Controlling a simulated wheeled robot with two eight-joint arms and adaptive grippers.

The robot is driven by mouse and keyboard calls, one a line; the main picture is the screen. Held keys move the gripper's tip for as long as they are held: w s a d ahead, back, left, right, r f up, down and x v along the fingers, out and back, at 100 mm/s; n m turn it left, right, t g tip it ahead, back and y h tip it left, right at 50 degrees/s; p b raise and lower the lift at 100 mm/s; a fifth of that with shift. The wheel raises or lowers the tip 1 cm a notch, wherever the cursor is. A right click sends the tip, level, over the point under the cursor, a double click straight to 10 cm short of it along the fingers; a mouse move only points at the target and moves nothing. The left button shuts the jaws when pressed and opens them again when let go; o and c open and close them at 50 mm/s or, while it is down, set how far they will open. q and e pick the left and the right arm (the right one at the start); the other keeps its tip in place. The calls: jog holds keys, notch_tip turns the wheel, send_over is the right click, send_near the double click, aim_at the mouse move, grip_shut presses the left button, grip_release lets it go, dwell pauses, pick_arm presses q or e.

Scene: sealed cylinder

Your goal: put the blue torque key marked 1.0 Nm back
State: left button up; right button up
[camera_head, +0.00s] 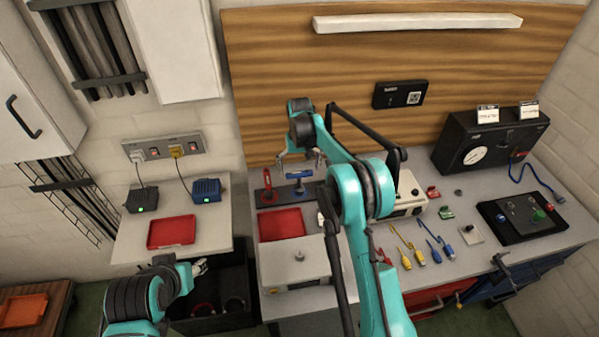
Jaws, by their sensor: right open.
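The blue torque key (299,176) stands upright at a dark holder (280,192) on the bench, to the right of a red key (267,187). The 1.0 Nm marking is too small to read. My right gripper (301,160) is open just above the blue key's handle, its fingers spread to either side. I cannot tell whether it touches the key, or how deep the key sits in the holder. My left gripper (201,267) is low at the left, away from the keys; its jaws are too small to read.
A red tray (281,224) and a grey box (296,262) lie in front of the holder. Yellow and blue cabled tools (420,257) and a black gauge unit (488,150) are to the right. A side table (135,240) holds two chargers and another red tray (171,232).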

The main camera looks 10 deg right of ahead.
jog(key=s+d+r+t+p, duration=0.1)
jog(key=s+r, duration=0.3)
jog(key=r, duration=0.5)
jog(key=s+r+t, duration=0.1)
jog(key=s+r, duration=0.2)
jog(key=r, duration=0.6)
jog(key=s+d+r+t, duration=0.1)
jog(key=s+t, duration=0.1)
jog(key=s, duration=0.8)
jog(key=s+d+r+t, duration=0.1)
jog(key=s+r, duration=0.1)
jog(key=s, duration=0.9)
jog(key=s+f+t, duration=0.2)
jog(key=s+f, duration=0.4)
jog(key=s, duration=0.3)
jog(key=shift+s+f, duration=0.15)
jog(key=shift+f, duration=0.15)
notch_tip(320, 180, down, 15)
jog(key=b, duration=1.4)
jog(key=shift+r, duration=0.2)
